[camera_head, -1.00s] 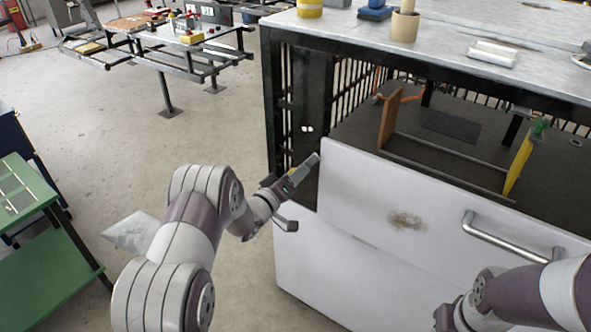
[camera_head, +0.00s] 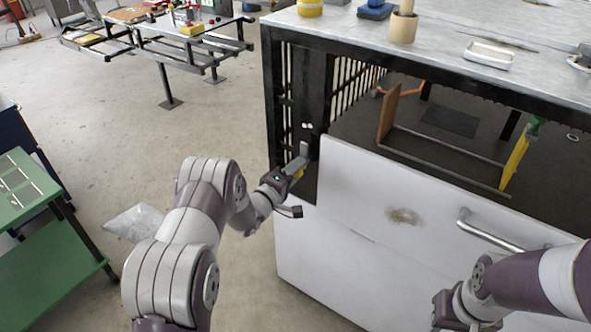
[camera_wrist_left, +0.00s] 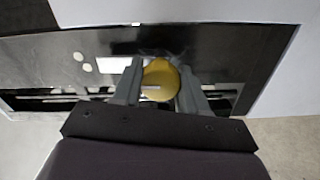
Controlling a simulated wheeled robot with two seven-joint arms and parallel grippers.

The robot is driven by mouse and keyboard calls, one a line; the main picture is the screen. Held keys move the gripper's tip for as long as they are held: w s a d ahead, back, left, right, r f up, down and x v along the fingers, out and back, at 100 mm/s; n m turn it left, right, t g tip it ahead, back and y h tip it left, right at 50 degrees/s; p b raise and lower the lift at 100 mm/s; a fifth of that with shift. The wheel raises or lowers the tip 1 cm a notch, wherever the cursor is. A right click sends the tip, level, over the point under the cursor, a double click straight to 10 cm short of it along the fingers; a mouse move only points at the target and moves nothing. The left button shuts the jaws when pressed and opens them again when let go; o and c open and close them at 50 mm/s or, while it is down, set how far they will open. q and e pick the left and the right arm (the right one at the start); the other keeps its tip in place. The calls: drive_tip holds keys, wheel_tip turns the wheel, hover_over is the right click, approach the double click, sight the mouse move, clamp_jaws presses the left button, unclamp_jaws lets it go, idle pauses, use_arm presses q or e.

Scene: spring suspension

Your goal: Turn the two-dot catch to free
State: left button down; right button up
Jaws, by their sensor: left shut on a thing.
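The catch shows as a yellow round knob (camera_wrist_left: 160,78) on a dark panel, with a pale bar-like mark on its face. Two white dots (camera_head: 307,125) are on the dark cabinet post above it; they also show in the left wrist view (camera_wrist_left: 82,62). My left gripper (camera_head: 298,171) is at the post, beside the white drawer front. In the left wrist view its fingers (camera_wrist_left: 160,85) are shut on the knob, one on each side. A bit of yellow shows by the fingers in the head view. My right arm is at the lower right; its fingertips are not visible.
The white drawer front (camera_head: 375,175) with a metal handle (camera_head: 490,232) stands just right of my left gripper. The grey bench top (camera_head: 440,50) overhangs above. A green cart (camera_head: 60,245) is at the far left. Open floor lies left of the cabinet.

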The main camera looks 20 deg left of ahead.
use_arm(q)
drive_tip(key=shift+a+r, duration=0.1)
drive_tip(key=shift+r, duration=0.1)
drive_tip(key=c, duration=0.6)
unclamp_jaws()
drive_tip(key=shift+f, duration=0.1)
drive_tip(key=p+v, duration=0.1)
drive_tip(key=v, duration=1.1)
drive_tip(key=shift+s+a, duration=0.15)
drive_tip(key=shift+s, duration=0.15)
